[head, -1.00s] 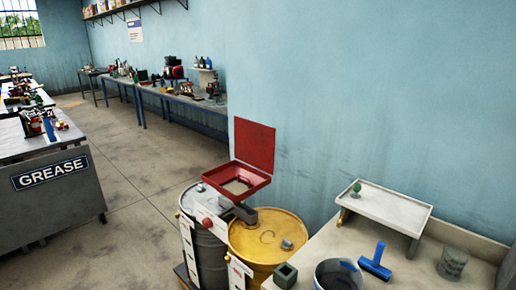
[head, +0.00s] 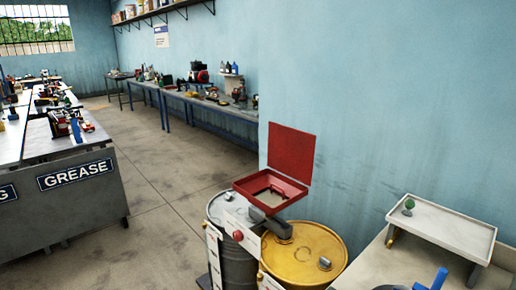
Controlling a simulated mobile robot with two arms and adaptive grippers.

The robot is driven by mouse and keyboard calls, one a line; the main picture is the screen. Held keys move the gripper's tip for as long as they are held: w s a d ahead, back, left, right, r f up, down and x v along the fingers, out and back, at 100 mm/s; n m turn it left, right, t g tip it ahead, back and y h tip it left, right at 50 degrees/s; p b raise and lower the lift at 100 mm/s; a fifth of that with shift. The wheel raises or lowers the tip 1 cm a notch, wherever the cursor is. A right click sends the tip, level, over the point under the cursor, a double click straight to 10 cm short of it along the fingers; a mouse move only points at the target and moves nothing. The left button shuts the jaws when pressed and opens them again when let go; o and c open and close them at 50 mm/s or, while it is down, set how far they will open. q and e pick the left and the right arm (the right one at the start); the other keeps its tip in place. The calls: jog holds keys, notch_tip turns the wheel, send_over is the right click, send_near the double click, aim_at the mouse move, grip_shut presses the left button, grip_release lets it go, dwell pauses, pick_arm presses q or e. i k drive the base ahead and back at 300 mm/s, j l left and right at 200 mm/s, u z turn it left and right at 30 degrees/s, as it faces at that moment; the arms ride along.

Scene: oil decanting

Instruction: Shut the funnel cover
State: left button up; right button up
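The red square funnel (head: 270,189) sits on top of the grey drum (head: 236,258), beside the yellow drum (head: 308,254). Its red cover (head: 291,152) stands open, upright along the funnel's far edge and close to the blue wall. The inside of the funnel shows a pale opening. Neither of my grippers is in the head view.
A bench at the right holds a white raised tray (head: 442,226) with a small green-topped item and a blue tool (head: 433,281). A grey GREASE counter (head: 75,185) stands at the left. The concrete floor (head: 160,225) between counter and drums is clear.

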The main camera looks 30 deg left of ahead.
aim_at(291, 150)
jog(key=i+j+u, duration=0.25)
jog(key=j+u, duration=0.2)
jog(key=j, duration=0.15)
jog(key=i+j+u, duration=0.3)
jog(key=j+u, duration=0.2)
jog(key=i+j+u, duration=0.6)
jog(key=i+u, duration=0.3)
jog(key=k, duration=0.05)
